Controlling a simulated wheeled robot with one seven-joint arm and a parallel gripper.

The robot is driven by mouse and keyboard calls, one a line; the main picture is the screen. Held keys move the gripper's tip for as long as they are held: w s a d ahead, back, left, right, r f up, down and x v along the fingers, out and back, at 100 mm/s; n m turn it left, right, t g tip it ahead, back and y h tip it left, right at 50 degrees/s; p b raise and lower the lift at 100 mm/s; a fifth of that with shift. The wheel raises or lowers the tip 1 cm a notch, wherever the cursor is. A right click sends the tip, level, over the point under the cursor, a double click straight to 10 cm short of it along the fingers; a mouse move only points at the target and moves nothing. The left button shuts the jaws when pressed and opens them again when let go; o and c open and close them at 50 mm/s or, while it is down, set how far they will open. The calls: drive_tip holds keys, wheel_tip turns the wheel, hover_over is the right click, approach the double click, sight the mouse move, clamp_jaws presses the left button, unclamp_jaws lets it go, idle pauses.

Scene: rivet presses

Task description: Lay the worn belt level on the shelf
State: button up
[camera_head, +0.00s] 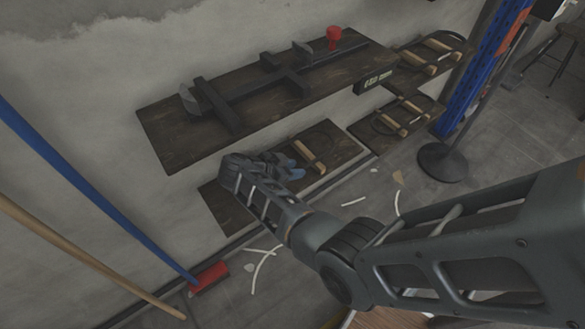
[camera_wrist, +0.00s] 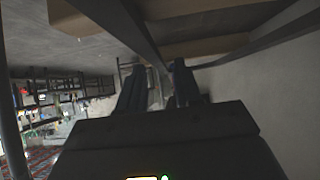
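A dark loop, which looks like a belt, (camera_head: 331,133) lies around a pale wooden block (camera_head: 309,157) on the low dark shelf (camera_head: 346,151) in the head view. I cannot tell whether it is the worn belt. My gripper (camera_head: 298,171) is over this shelf, left of the block, and hides part of the loop. In the wrist view my gripper (camera_wrist: 158,84) has its two blue fingers apart, with no thing clearly held between them. Dark bands (camera_wrist: 262,38) and tan wooden blocks (camera_wrist: 195,44) pass close above the fingers; contact cannot be told.
A higher dark board (camera_head: 172,140) carries black bars and a red piece (camera_head: 334,38). Other dark shelves (camera_head: 425,105) at the right hold loops and wooden blocks. A blue post (camera_head: 480,75) stands beside them. Scraps (camera_head: 262,265) and a red broom head (camera_head: 209,277) are on the floor.

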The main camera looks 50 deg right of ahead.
drive_tip(key=shift+o, duration=0.2)
drive_tip(key=shift+p+v, duration=0.35)
drive_tip(key=shift+v, duration=3.55)
drive_tip(key=shift+s, duration=0.1)
